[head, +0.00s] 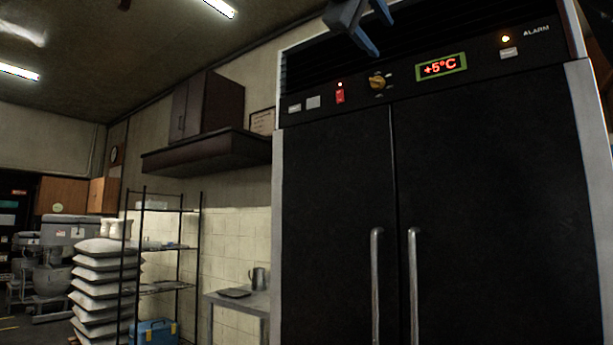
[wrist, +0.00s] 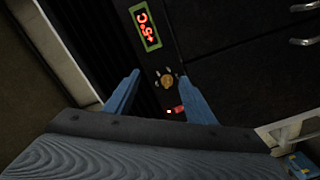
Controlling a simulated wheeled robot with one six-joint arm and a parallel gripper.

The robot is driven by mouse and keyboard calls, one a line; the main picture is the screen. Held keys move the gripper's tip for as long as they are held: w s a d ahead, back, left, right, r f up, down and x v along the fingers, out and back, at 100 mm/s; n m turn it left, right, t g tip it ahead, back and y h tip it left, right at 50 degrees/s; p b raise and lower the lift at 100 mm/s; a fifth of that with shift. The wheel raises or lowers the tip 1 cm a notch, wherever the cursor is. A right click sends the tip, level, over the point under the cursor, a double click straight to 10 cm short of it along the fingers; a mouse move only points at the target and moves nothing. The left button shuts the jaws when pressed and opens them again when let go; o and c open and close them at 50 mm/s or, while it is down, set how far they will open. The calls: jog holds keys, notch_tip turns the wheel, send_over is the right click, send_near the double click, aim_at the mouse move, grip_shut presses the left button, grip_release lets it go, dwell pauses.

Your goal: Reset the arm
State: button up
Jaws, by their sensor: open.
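My gripper (head: 374,22) shows at the top of the head view, in front of the upper panel of a tall black fridge (head: 340,200). Its two blue fingers are apart and nothing is between them. In the wrist view my gripper (wrist: 162,92) also has its fingers spread. A brass knob (wrist: 167,81) on the panel shows between the fingers, beyond them. The same knob (head: 377,82) is below my gripper in the head view. Whether the fingers touch the panel cannot be told.
The fridge has a lit +5°C display (head: 441,67), a red switch (head: 340,95) and two vertical door handles (head: 376,285). To the left are a small table (head: 240,299), a metal rack (head: 160,246), stacked white sacks (head: 100,285) and a blue toolbox (head: 153,332). A dark hood (head: 205,150) hangs on the wall.

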jog(key=w+a+f+n+g+y, duration=0.1)
jog(key=w+f, duration=0.3)
jog(key=f, duration=0.4)
jog(key=w+a+f+n+g+y+p, duration=0.15)
jog(key=w+f, duration=0.25)
jog(key=f, duration=0.4)
jog(key=w+a+f+n+y+b, duration=0.1)
jog(key=w+f, duration=0.3)
jog(key=f, duration=0.4)
notch_tip(320, 180, down, 22)
jog(key=d+g+y+p, duration=0.1)
jog(key=d+g+y, duration=0.2)
jog(key=g, duration=0.1)
jog(key=s+d+f+m+g+y+p, duration=0.1)
jog(key=s+f+m+g, duration=0.1)
jog(key=s+f, duration=0.6)
jog(key=s+d+f+m+g+y, duration=0.15)
jog(key=s+f, duration=0.25)
jog(key=f, duration=0.7)
jog(key=s+d+f+m+g+p, duration=0.1)
jog(key=s+d+f+m+g, duration=0.1)
jog(key=s+f, duration=0.65)
jog(key=s+f+m+g+y, duration=0.1)
jog(key=s+f+m+g, duration=0.1)
jog(key=s+f, duration=0.8)
jog(key=shift+d+m, duration=0.15)
jog(key=shift+m, duration=0.35)
